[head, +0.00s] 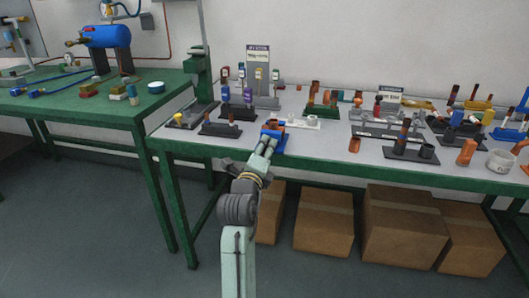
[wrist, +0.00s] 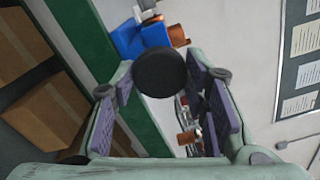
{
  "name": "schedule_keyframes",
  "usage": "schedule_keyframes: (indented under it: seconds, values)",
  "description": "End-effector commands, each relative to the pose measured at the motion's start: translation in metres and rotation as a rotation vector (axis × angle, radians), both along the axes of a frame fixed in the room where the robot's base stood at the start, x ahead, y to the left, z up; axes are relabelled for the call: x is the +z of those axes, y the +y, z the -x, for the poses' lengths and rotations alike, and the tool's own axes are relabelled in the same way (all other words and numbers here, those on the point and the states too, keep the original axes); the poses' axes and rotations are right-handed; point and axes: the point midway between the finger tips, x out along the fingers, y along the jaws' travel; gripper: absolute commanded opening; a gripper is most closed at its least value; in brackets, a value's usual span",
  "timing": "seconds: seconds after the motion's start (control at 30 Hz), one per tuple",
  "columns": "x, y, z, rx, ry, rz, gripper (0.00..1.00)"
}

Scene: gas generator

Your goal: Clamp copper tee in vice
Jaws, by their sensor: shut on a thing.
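The blue vice (head: 274,140) stands at the front edge of the grey-topped bench. In the wrist view the vice (wrist: 130,38) shows behind a black round knob (wrist: 160,74). A copper piece (wrist: 178,35), apparently the tee, sticks out at the vice's right side; it also shows at the top of the vice in the head view (head: 276,125). I cannot tell how firmly the jaws hold it. My gripper (head: 268,146) is at the vice's front. In the wrist view its fingers (wrist: 160,82) are on both sides of the knob, shut on it. The knob hides part of the vice.
A white fitting (head: 313,121) stands right of the vice and a dark stand (head: 221,129) left of it. More fittings crowd the bench behind. A loose copper piece (head: 354,145) stands to the right. Cardboard boxes (head: 324,222) are under the bench.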

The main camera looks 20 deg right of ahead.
Motion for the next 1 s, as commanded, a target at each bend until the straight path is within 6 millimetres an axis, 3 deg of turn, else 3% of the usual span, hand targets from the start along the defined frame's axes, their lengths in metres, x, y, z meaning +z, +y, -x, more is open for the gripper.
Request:
schedule_keyframes:
  seconds: [1.0]
  values:
    - [0.0006,0.0003,0.0001,0.001,-0.073,-0.106,0.13]
